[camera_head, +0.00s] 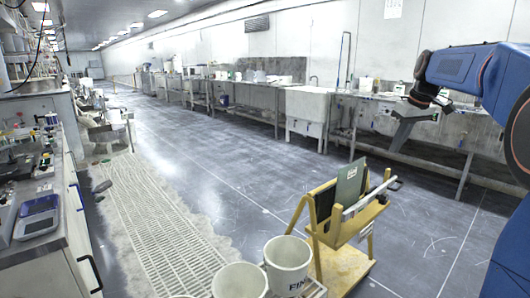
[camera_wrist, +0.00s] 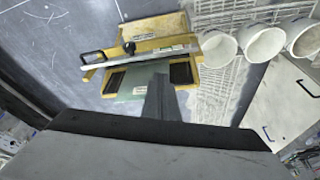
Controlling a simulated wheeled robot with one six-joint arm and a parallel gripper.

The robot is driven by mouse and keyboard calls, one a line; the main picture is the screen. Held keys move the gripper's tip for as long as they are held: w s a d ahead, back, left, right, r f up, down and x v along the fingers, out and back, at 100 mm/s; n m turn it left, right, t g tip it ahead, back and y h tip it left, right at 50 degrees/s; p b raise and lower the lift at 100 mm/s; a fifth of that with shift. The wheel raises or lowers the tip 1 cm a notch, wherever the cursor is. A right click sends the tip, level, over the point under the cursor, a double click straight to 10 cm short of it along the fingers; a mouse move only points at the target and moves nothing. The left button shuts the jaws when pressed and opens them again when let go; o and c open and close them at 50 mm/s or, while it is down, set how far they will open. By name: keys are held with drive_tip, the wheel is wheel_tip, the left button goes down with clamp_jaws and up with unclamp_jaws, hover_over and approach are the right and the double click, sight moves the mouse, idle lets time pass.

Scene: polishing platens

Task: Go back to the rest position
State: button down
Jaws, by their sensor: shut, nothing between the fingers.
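My gripper (camera_head: 401,140) hangs from my blue arm at the right of the head view, in front of the back-wall benches in the picture. In the wrist view its fingers (camera_wrist: 159,90) are together as one narrow dark wedge with nothing between them. There they overlap the picture of a yellow wooden stand (camera_wrist: 185,30). The same yellow stand (camera_head: 343,262) is on the floor in the head view, below and left of my gripper. It carries a dark green plate (camera_head: 349,185) and a pale bar. My gripper appears clear of the stand.
White buckets (camera_head: 288,262) stand beside the yellow stand. A sink (camera_head: 305,105) and long benches line the back wall. A left counter (camera_head: 60,250) holds a scale (camera_head: 38,216) and small bottles. A floor grating (camera_head: 155,215) runs beside it. The middle floor is open.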

drive_tip(key=s+a+f+m, duration=0.1)
drive_tip(key=s+a, duration=0.2)
drive_tip(key=s, duration=0.2)
drive_tip(key=s+a+f, duration=0.1)
drive_tip(key=s+a, duration=0.2)
drive_tip(key=s, duration=0.3)
drive_tip(key=s+a+f+m, duration=0.1)
drive_tip(key=s+a+f, duration=0.1)
drive_tip(key=s+f, duration=0.4)
drive_tip(key=s+a+f+m+t, duration=0.1)
drive_tip(key=s+a+f, duration=0.2)
drive_tip(key=s+f, duration=0.4)
drive_tip(key=s+a+f+m+h, duration=0.1)
drive_tip(key=s+f, duration=0.5)
drive_tip(key=s, duration=1)
drive_tip(key=shift+a+f, duration=0.4)
drive_tip(key=shift+a, duration=0.4)
